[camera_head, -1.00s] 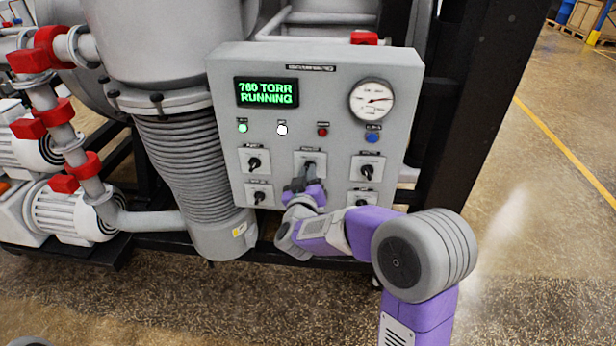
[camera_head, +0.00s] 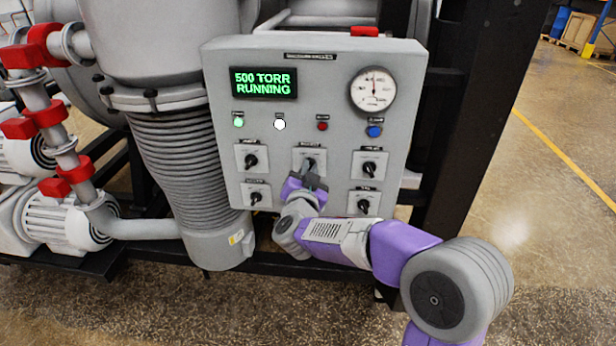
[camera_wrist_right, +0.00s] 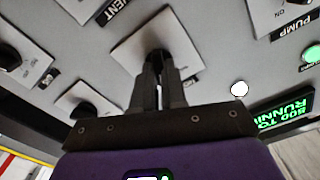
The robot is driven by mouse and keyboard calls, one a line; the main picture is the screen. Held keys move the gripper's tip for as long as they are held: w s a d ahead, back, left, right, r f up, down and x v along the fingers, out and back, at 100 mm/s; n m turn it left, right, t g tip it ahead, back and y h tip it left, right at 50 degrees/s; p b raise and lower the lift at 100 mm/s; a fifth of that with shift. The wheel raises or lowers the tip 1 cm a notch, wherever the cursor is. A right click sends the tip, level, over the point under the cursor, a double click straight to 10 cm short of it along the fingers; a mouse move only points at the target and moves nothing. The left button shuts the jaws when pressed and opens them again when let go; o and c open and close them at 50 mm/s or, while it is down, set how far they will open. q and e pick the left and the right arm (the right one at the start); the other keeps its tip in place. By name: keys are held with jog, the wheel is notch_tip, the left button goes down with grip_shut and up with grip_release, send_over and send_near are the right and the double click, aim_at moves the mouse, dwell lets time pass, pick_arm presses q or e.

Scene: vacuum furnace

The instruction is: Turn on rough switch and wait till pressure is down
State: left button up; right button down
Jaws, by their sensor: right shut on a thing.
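The grey control panel (camera_head: 225,120) stands at the centre of the head view. Its display (camera_head: 264,83) reads 500 TORR RUNNING in green. The round gauge (camera_head: 373,92) has its needle pointing about straight up. My right gripper (camera_head: 307,180) is at the top-middle switch (camera_head: 309,163), which I take to be the rough switch; its label is too small to read. In the right wrist view the gripper fingers (camera_wrist_right: 157,92) are shut on the dark switch knob (camera_wrist_right: 157,58). The knob is mostly hidden by the fingers. My left gripper is out of view.
Other black rotary switches sit around it, such as the upper-left one (camera_head: 251,160) and the upper-right one (camera_head: 369,168). A green lamp (camera_head: 238,123) is lit. A bellows pipe (camera_head: 180,160) stands left of the panel, a black frame post (camera_head: 485,110) right. Open floor lies at right.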

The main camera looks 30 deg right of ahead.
jog(key=shift+m+b, duration=0.3)
jog(key=shift+m, duration=0.3)
jog(key=c, duration=1.2)
grip_release()
jog(key=p+v, duration=0.1)
jog(key=v, duration=0.6)
jog(key=shift+s+a, duration=0.2)
jog(key=shift+s, duration=0.05)
